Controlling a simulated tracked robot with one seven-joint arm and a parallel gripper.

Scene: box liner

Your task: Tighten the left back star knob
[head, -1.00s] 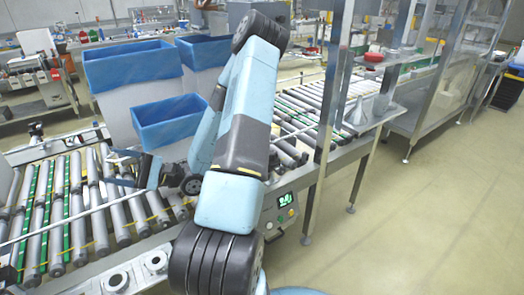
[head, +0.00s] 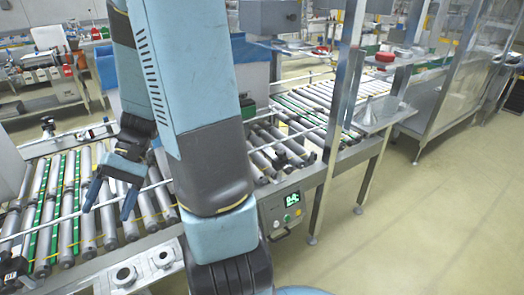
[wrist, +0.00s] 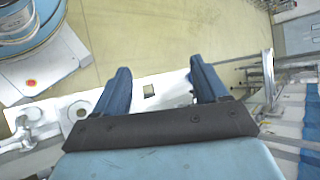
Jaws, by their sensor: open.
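A small black knob (head: 48,124) stands on the far side rail at the back left of the roller conveyor in the head view. It looks like the left back star knob, but its lobes are too small to make out. My gripper (head: 110,204) is open and empty above the rollers, to the right of and nearer than this knob. Its two blue fingers point down toward the near side. In the wrist view my gripper (wrist: 160,68) is spread over a pale metal rail with a square hole, with nothing between the fingers. No black star knob is clear there.
The roller conveyor (head: 68,205) has a thin guide rail running across it. A dark clamp part (head: 14,268) stands at the near left. A metal clamp (wrist: 25,132) shows at left in the wrist view. My arm hides much of the blue-lined boxes. Open floor (head: 420,215) lies right.

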